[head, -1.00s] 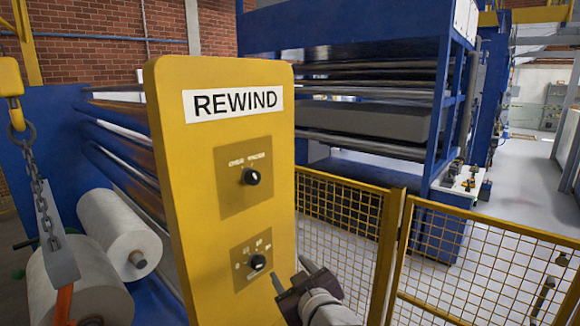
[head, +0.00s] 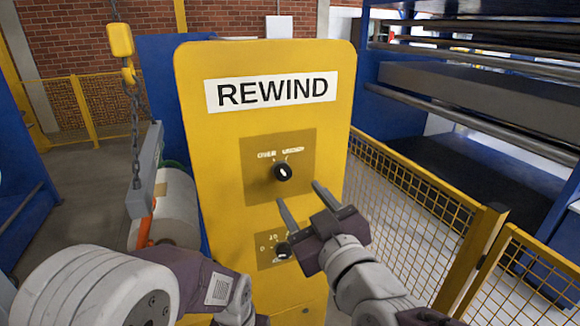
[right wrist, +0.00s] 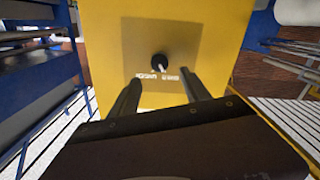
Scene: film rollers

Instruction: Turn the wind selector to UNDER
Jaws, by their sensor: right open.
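The wind selector (head: 283,172) is a black round knob with a white mark, on a darker plate of the yellow REWIND panel (head: 230,150). OVER is printed above it at left and UNDER above it at right. Its mark appears to lean toward OVER. My right gripper (head: 299,194) is open and empty, its two fingers pointing at the panel just below and right of the knob. In the right wrist view the knob (right wrist: 160,61) lies beyond and between the open fingertips (right wrist: 160,82), apparently untouched. My left arm shows at lower left; its fingers are not visible.
A second black knob (head: 283,251) sits lower on the panel, partly behind my right gripper. A yellow mesh fence (head: 410,205) runs along the right. A hoist chain (head: 135,120) and a white roll (head: 175,205) are left of the panel.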

